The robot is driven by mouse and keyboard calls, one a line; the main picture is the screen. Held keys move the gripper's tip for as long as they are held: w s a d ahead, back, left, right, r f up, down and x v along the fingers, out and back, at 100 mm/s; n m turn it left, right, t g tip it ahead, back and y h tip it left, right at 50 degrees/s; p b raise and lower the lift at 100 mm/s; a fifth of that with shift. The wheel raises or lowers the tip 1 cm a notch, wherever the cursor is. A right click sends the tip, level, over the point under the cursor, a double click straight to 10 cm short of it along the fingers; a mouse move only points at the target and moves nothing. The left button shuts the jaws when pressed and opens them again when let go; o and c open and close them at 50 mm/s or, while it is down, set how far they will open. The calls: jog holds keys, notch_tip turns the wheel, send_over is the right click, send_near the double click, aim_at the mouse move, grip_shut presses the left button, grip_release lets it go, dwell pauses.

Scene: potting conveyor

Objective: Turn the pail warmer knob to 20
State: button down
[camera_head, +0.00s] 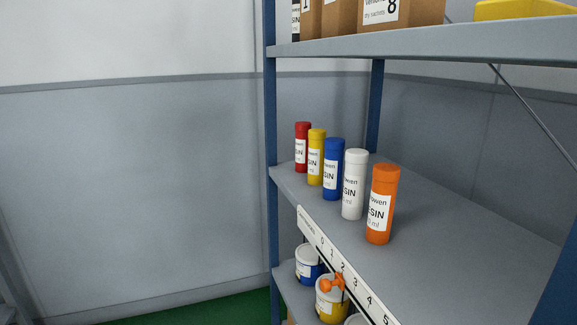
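I see no pail warmer and no knob that I can make out as its own. On the lower shelf stand a white-lidded pail with a blue band (307,270) and a yellow pail (329,310), partly cut off by the shelf above. A small orange piece (332,284) shows at the top of the yellow pail; I cannot tell what it is. Part of another pale lid (356,320) shows at the bottom edge. My gripper is not in view.
A blue-post rack (270,130) fills the right side. Red (302,150), yellow (316,150), blue (333,150), white (355,158) and orange (384,175) bottles stand on its middle shelf (450,235). A numbered strip (340,262) runs along its edge. Boxes (339,18) stand above.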

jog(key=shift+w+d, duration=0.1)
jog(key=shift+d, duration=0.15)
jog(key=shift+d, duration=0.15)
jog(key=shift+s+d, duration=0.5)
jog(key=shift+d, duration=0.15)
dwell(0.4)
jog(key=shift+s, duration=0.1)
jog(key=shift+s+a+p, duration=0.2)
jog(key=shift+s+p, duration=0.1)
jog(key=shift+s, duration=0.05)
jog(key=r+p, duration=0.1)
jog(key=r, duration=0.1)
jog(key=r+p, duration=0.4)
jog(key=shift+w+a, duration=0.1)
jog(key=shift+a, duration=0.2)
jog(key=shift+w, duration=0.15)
